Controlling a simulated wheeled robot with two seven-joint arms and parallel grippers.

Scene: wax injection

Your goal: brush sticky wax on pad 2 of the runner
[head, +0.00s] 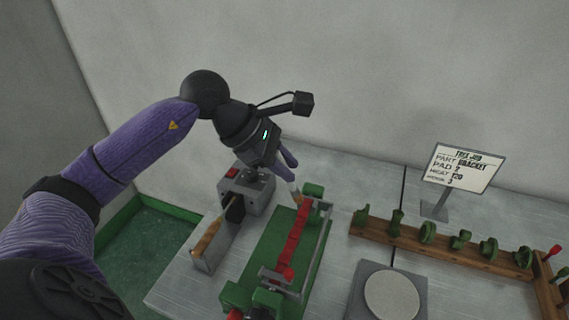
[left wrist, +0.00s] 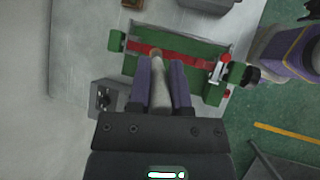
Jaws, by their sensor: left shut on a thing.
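The red runner (head: 292,240) lies along a green fixture (head: 262,245) on the bench; it also shows in the left wrist view (left wrist: 185,54). My left gripper (head: 288,172) is over the far end of the fixture, shut on a pale-handled brush (left wrist: 159,88). The brush points down, and its tip (head: 297,198) is at the runner's far end; I cannot tell whether it touches. Pad markings are too small to tell. In the left wrist view, part of my right arm shows at the right edge; its gripper's jaws are not clear.
A grey box with a red switch (head: 231,173) and a wooden-handled tool (head: 207,238) stand left of the fixture. A grey plate with a round disc (head: 391,296), a wooden rack (head: 480,258) of green parts and a job sign (head: 462,167) are right.

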